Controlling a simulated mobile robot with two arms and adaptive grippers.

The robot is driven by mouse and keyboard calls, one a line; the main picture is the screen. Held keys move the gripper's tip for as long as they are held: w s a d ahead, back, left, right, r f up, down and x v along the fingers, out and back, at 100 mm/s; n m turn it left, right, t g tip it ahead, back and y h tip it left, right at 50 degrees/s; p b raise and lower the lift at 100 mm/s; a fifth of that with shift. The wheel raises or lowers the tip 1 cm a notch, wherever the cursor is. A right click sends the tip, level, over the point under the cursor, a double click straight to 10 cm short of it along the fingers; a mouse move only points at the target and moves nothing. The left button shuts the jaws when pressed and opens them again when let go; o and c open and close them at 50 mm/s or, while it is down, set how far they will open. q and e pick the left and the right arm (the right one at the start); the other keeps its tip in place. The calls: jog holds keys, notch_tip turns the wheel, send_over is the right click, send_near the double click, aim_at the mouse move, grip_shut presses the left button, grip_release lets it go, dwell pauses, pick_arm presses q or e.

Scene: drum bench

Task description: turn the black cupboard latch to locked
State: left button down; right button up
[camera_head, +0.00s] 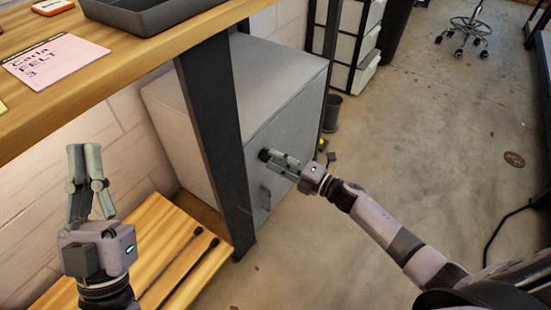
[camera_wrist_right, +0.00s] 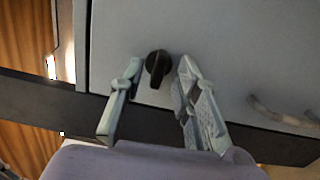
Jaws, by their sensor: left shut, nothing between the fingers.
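The black latch (camera_wrist_right: 157,66) is a small round knob with a grip on the front of the grey cupboard (camera_wrist_right: 220,35). In the right wrist view its grip points down and slightly left. In the head view the latch (camera_head: 264,155) shows at the tips of my right gripper (camera_head: 274,160). My right gripper is open, with one finger on each side of the latch; small gaps seem to show, but contact is hard to judge. My left gripper (camera_head: 85,150) is shut and empty, pointing up, far left of the cupboard.
A grey door handle (camera_head: 265,196) is below the latch. A dark table leg (camera_head: 210,120) stands just left of the cupboard front. The wooden bench (camera_head: 120,75) holds a grey tray and a pink card. Two drumsticks lie on the lower shelf. The floor to the right is largely clear.

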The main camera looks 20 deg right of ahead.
jog(key=v, duration=1.1)
jog(key=shift+d, duration=0.1)
